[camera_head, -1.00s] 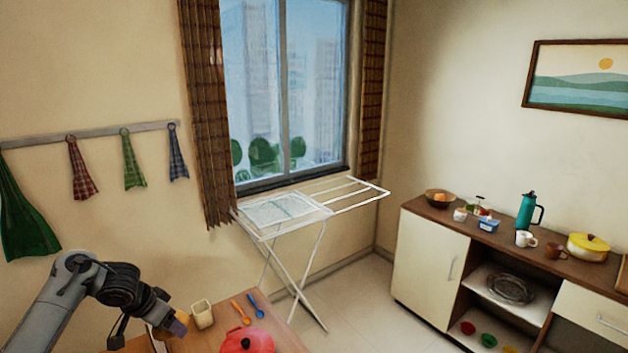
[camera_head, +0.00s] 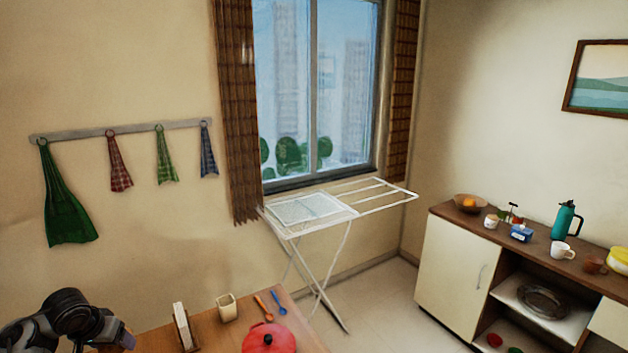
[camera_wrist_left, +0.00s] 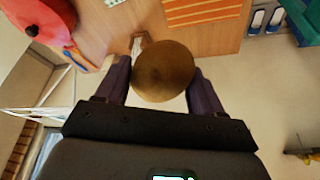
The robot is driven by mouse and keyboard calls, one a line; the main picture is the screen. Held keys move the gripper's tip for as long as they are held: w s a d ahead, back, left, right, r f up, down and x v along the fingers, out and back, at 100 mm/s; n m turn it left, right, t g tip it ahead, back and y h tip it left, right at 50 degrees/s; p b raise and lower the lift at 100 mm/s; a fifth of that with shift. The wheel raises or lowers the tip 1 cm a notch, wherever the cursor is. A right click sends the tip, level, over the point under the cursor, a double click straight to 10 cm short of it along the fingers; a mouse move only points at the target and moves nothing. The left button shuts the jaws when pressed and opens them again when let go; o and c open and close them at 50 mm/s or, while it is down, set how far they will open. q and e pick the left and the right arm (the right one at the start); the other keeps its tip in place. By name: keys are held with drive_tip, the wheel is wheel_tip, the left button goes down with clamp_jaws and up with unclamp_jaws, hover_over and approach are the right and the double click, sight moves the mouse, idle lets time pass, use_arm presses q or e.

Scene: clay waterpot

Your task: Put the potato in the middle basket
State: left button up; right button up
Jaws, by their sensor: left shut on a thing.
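The potato (camera_wrist_left: 163,70), a rounded brown thing, sits between the two dark purple fingers of my left gripper in the left wrist view. My left gripper (camera_wrist_left: 160,78) is shut on it and holds it in front of the camera, over or beside the wooden table. In the head view my left gripper (camera_head: 126,340) is at the lower left, partly cut by the bottom edge, and the potato cannot be made out there. My right gripper is in neither view. No basket can be made out in these frames.
The wooden table (camera_head: 215,336) bears a napkin holder (camera_head: 184,328), a beige cup (camera_head: 227,307), an orange spoon (camera_head: 263,307), a blue spoon (camera_head: 279,303) and a red pot (camera_head: 268,340). A white drying rack (camera_head: 345,235) stands behind. A cabinet (camera_head: 455,268) stands at the right.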

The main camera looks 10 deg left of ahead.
use_arm(q)
drive_tip(key=shift+s+a+r, duration=0.2)
drive_tip(key=shift+s+a, duration=0.2)
drive_tip(key=shift+s, duration=0.2)
drive_tip(key=shift+s+d+f, duration=0.1)
drive_tip(key=shift+d, duration=0.1)
drive_tip(key=d+f+m, duration=0.1)
drive_tip(key=d+f, duration=0.2)
drive_tip(key=d, duration=0.7)
drive_tip(key=d+f+m, duration=0.1)
drive_tip(key=d+f, duration=0.2)
drive_tip(key=d, duration=0.7)
drive_tip(key=s+d+f, duration=0.2)
drive_tip(key=s+d, duration=0.5)
drive_tip(key=d, duration=0.6)
drive_tip(key=a+p+v, duration=0.1)
drive_tip(key=p+v, duration=2.3)
drive_tip(key=p, duration=0.2)
drive_tip(key=shift+w+a+r+h, duration=0.25)
drive_tip(key=shift+r+h, duration=0.15)
drive_tip(key=shift+r, duration=0.2)
